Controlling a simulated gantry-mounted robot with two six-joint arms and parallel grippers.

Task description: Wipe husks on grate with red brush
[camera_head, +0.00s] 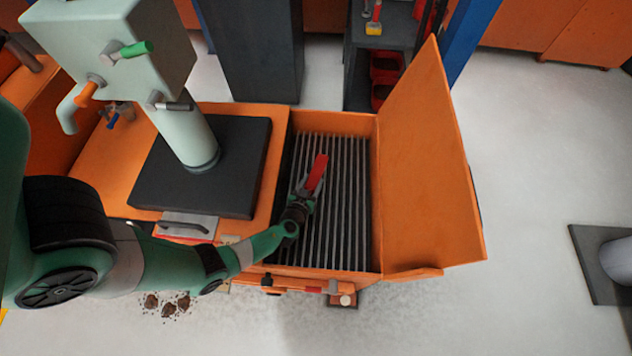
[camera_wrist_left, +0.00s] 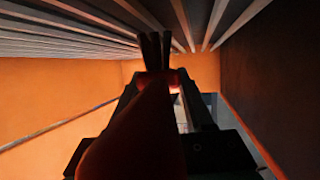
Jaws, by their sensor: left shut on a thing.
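The red brush (camera_head: 317,172) is held in my left gripper (camera_head: 304,194), over the middle of the grate. The grate (camera_head: 346,215) is a set of parallel dark metal bars inside an orange box. In the left wrist view the brush (camera_wrist_left: 150,110) is a dark shape between the fingers, its bristles near the grate bars (camera_wrist_left: 75,38). I cannot tell if the bristles touch the bars. I see no husks on the visible bars; my arm and the brush hide part of the grate. My right gripper is not in view.
The orange lid (camera_head: 425,170) stands open on the right of the box. A pale machine column (camera_head: 188,140) on a dark plate (camera_head: 235,165) stands left of the grate. Brown clumps (camera_head: 172,308) lie on the floor below.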

